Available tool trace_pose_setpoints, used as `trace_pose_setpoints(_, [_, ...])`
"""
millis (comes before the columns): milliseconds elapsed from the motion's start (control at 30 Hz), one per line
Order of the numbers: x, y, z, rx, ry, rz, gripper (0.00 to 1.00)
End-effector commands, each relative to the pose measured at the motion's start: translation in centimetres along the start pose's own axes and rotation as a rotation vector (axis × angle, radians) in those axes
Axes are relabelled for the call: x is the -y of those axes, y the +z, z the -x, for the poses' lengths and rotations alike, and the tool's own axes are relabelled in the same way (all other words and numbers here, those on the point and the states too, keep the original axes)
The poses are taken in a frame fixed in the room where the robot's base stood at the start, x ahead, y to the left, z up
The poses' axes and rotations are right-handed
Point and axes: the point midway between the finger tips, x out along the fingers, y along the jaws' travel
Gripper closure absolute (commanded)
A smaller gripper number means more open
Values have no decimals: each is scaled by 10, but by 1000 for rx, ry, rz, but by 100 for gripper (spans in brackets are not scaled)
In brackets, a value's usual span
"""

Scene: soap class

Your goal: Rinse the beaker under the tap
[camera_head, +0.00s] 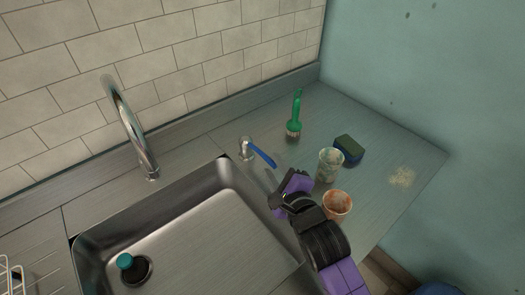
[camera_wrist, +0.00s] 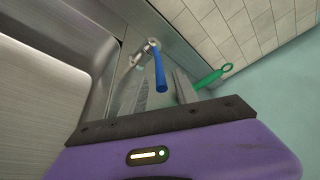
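The metal tap (camera_head: 130,125) arches at the back of the sink. A lever with a blue handle (camera_head: 262,154) stands on the counter right of the sink; the blue handle also shows in the wrist view (camera_wrist: 160,72). A stained, pale greenish beaker-like vessel (camera_head: 330,164) stands upright on the counter to the right. A second cup with reddish-brown stains (camera_head: 337,204) stands in front of it. My gripper (camera_wrist: 160,88) is open and empty, its fingers apart and pointing toward the blue handle. In the head view, it is left of both vessels.
The steel sink (camera_head: 200,235) holds a teal-topped plug (camera_head: 126,262). A yellowish crumbly patch (camera_head: 402,177) is at the right. A wire rack (camera_head: 12,273) is at the left edge.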

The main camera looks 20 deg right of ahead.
Motion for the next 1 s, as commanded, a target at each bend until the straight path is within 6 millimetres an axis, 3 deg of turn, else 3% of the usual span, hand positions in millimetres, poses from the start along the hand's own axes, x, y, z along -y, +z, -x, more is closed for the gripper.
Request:
trace_pose_setpoints(400, [1,1,-58,1,-1,0,64])
trace_pose_setpoints(600, [1,0,-70,1,-1,3,64])
trace_pose_setpoints(867, [0,0,-70,1,-1,3,64])
trace_pose_setpoints(1000, [0,0,-70,1,-1,3,90])
